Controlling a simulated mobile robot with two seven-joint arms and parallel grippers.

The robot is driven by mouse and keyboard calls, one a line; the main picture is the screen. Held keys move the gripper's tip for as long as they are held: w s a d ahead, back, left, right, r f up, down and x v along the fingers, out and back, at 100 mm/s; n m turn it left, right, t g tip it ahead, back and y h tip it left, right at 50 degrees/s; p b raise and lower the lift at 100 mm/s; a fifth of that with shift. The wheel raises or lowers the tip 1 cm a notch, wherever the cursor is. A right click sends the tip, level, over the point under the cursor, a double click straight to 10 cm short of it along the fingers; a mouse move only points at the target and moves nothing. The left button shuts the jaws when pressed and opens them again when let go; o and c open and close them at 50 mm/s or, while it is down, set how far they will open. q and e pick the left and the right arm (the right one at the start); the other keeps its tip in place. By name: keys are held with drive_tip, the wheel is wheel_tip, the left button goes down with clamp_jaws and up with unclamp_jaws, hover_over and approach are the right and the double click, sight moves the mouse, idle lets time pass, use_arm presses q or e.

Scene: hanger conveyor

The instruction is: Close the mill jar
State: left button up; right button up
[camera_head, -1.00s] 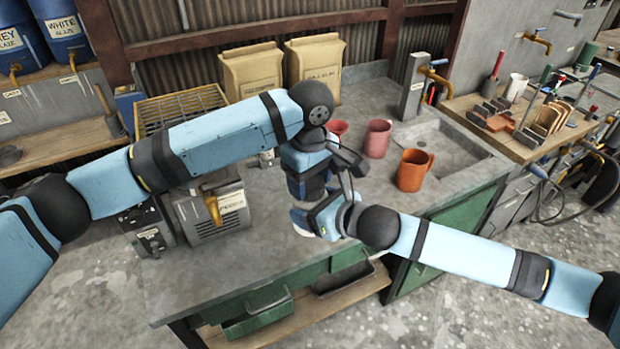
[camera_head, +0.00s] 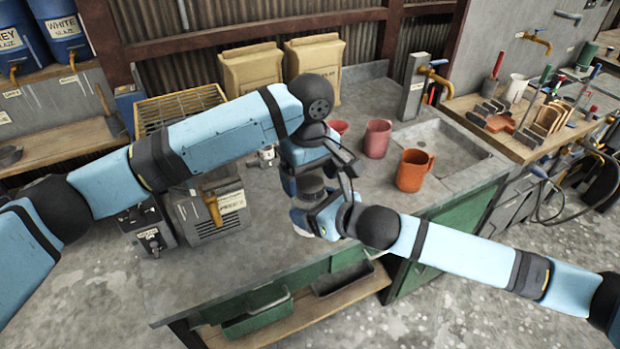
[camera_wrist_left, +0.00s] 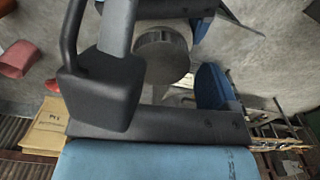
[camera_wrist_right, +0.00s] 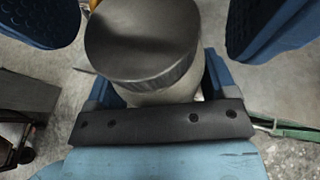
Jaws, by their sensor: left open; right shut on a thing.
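The mill jar has a dark round lid (camera_head: 310,187) sitting on its pale body (camera_wrist_right: 168,94). The lid shows large in the right wrist view (camera_wrist_right: 142,42) and from above in the left wrist view (camera_wrist_left: 162,56). I cannot tell how tightly it sits. My right gripper (camera_head: 309,212) is shut around the jar body below the lid, at the front of the bench. My left gripper (camera_head: 307,170) is open just above the lid, apart from it; its blue fingers flank the lid in the right wrist view. Grippers hide most of the jar in the head view.
A grey machine (camera_head: 208,208) stands left on the bench (camera_head: 240,262). A pink mug (camera_head: 376,138) and an orange mug (camera_head: 411,170) stand right of my grippers, before the sink (camera_head: 440,150). Paper bags (camera_head: 314,68) stand behind. The bench front is clear.

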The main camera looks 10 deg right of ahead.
use_arm(q)
wheel_tip(320, 180, up, 4)
drive_tip(key=shift+f, duration=0.2)
drive_tip(key=shift+c, duration=0.2)
drive_tip(key=shift+r, duration=0.1)
drive_tip(key=shift+c, duration=0.2)
drive_tip(key=shift+r+n, duration=1.65)
drive_tip(key=shift+n, duration=0.05)
drive_tip(key=shift+f, duration=4.05)
